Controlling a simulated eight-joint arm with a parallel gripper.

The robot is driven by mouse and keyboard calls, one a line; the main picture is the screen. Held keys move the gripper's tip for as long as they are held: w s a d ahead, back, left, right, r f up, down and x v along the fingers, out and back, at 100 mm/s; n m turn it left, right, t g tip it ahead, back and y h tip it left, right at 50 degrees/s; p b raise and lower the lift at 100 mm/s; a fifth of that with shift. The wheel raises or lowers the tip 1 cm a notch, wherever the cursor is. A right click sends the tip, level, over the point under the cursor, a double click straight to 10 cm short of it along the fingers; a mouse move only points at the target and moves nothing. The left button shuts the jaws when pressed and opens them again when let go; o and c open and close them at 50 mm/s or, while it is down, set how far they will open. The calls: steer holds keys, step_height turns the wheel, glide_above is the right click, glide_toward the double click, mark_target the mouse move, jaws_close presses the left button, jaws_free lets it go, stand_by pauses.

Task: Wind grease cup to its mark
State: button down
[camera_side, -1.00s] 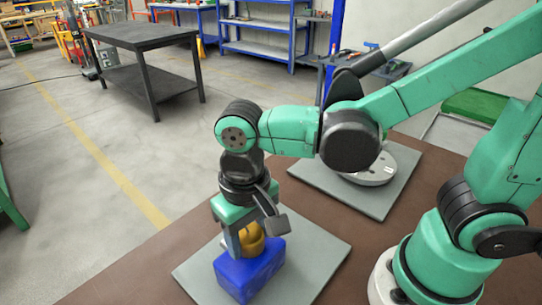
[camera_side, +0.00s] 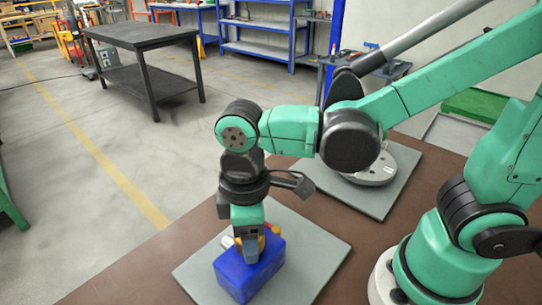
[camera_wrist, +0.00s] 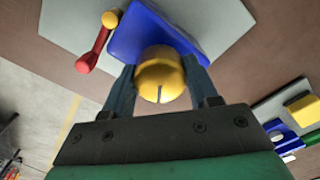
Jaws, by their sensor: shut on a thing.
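The yellow grease cup (camera_wrist: 160,75) sits on top of a blue block (camera_wrist: 143,30) in the wrist view. A thin dark line shows on the near side of the cup. My gripper (camera_wrist: 161,88) is shut on the cup, one finger on each side. In the side view my gripper (camera_side: 248,252) points down at the blue block (camera_side: 250,277) and hides most of the cup. A separate mark on the block cannot be made out.
The block stands on a grey plate (camera_side: 315,258) on a brown table (camera_side: 398,230). A second grey plate (camera_side: 390,196) carries a round pale fixture (camera_side: 375,172). Blue and yellow parts (camera_wrist: 300,106) stand at right.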

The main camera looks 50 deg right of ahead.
steer(key=c, duration=1.5)
jaws_free()
steer(key=n, duration=1.5)
steer(key=shift+n, duration=0.3)
steer(key=n, duration=0.3)
steer(key=shift+n, duration=0.3)
jaws_close()
steer(key=n, duration=0.4)
steer(key=shift+n, duration=0.3)
jaws_free()
steer(key=n, duration=0.5)
steer(key=shift+a+n, duration=0.1)
steer(key=shift+n, duration=0.8)
steer(key=shift+a+n, duration=0.1)
steer(key=shift+n, duration=0.2)
